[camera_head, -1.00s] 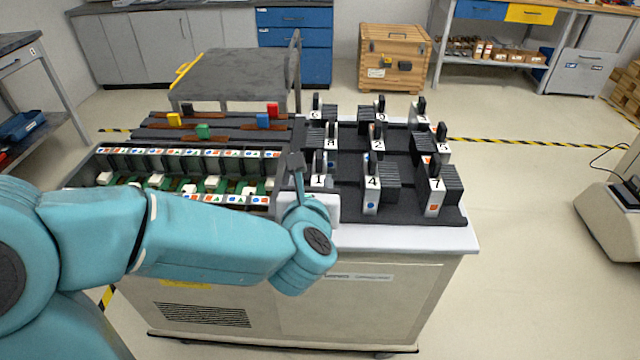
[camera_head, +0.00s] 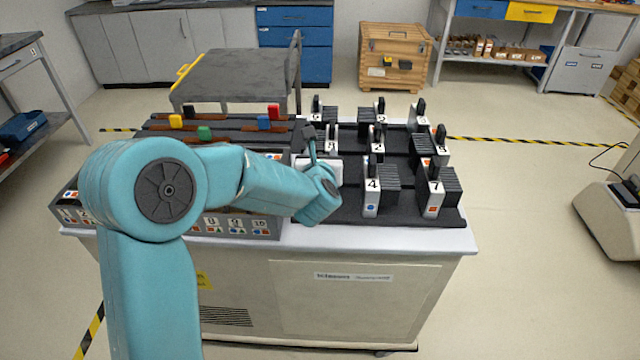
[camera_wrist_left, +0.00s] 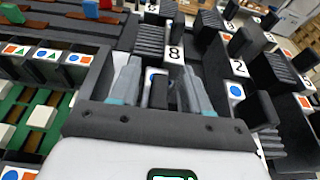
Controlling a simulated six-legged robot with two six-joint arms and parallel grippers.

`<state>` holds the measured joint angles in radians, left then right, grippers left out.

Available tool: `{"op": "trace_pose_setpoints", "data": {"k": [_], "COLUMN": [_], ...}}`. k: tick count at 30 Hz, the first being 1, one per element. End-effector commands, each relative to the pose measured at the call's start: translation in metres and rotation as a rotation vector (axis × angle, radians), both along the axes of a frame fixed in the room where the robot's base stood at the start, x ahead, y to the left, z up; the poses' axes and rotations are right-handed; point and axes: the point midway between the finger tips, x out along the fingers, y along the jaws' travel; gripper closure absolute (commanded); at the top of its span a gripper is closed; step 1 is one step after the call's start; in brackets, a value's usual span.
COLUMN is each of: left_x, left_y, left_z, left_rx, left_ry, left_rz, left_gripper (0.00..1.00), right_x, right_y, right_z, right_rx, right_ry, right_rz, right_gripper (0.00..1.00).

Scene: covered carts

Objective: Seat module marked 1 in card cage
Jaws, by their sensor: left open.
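My left gripper (camera_head: 320,170) is over the near left of the black module rack (camera_head: 345,208). In the left wrist view its two fingers (camera_wrist_left: 158,85) are apart, with a dark handle and a white face with a blue circle showing between them. I cannot read a number there. The module marked 1 cannot be made out in the head view, where my gripper covers its place. The card cage (camera_head: 262,228) is left of the rack, mostly behind my left arm; its marked rim (camera_wrist_left: 45,55) and green slots show in the left wrist view. My right gripper is out of view.
Modules 4 (camera_head: 371,198) and 7 (camera_head: 433,198) stand on the rack's near right. Coloured blocks (camera_head: 204,133) sit on brown strips behind the cage.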

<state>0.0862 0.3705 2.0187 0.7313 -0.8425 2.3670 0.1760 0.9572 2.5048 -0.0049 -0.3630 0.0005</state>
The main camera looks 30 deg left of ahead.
Motion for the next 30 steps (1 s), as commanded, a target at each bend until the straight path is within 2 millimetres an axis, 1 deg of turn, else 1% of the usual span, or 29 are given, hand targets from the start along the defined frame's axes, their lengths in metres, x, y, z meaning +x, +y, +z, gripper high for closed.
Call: {"op": "trace_pose_setpoints", "data": {"k": [3,8,11,12,13,30], "left_x": [0.0047,0.0044,0.0044,0.0044,0.0043,0.0041], "left_y": [0.0035,0.0033,0.0032,0.0031,0.0031,0.0030], "left_z": [-0.0022,-0.0021,-0.0021,-0.0020,-0.0021,-0.0019], "left_rx": [0.000,0.001,0.001,0.001,0.001,0.001], "left_ry": [0.001,0.000,0.000,0.000,0.000,0.000], "left_rz": [0.000,-0.001,-0.001,-0.001,-0.001,-0.001], "left_gripper": [0.53,0.53,0.82,0.95,1.00,1.00], "right_x": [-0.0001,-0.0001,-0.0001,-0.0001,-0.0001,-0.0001], "right_y": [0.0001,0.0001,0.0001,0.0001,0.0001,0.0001], "right_z": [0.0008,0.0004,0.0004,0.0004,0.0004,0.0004], "right_rx": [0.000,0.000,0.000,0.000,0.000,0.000], "right_ry": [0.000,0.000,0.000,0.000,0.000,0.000], "right_rz": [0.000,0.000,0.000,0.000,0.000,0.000], "right_gripper": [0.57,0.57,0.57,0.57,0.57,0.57]}}
